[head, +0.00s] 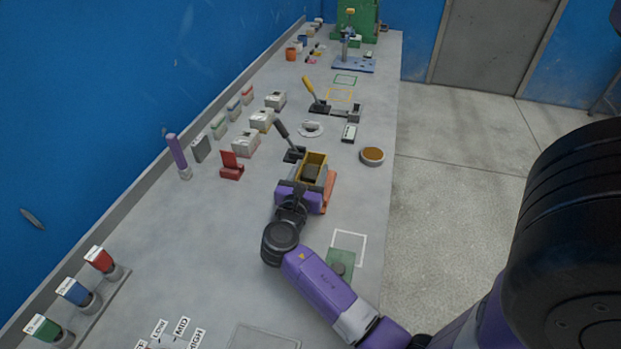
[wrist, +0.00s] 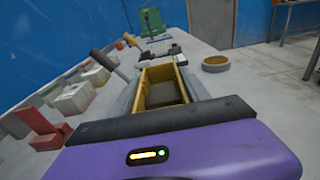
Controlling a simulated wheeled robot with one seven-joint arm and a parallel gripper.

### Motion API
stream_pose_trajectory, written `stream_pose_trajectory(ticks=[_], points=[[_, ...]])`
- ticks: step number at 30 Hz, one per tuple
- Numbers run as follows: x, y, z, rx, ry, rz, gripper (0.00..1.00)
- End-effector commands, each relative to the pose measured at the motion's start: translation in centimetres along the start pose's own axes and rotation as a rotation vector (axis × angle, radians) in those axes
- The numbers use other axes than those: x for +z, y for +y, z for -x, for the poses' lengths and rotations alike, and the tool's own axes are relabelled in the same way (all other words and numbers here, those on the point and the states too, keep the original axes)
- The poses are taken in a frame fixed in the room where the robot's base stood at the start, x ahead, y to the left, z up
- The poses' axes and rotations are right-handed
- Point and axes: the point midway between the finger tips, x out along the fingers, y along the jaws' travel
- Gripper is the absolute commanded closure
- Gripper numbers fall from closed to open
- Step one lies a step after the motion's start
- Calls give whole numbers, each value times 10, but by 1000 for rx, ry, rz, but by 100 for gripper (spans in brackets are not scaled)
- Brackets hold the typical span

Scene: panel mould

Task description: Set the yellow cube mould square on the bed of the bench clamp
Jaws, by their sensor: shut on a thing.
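The yellow cube mould (head: 316,158) is an open-topped box with a dark inside. My gripper (head: 303,188) is shut on it from the near side. In the wrist view the mould (wrist: 181,74) is just beyond the dark edge of my gripper (wrist: 155,120), looking roughly square to it. The bench clamp (head: 293,154) has a black lever and stands at the mould's far left. Grey parts flank the mould. The clamp's bed is mostly hidden by the mould and gripper, so I cannot tell whether the mould touches it.
A red holder (head: 231,167) and several white boxes (head: 261,121) stand to the left. A round brown-topped dish (head: 372,156) is to the right. A second lever clamp (head: 316,97) stands further back.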

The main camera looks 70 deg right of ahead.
Motion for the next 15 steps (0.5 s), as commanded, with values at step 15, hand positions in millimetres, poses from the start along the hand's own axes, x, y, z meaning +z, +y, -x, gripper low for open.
stream_pose_trajectory(ticks=[15], points=[[-26, 0, -2, 0, -2, 0, 100]])
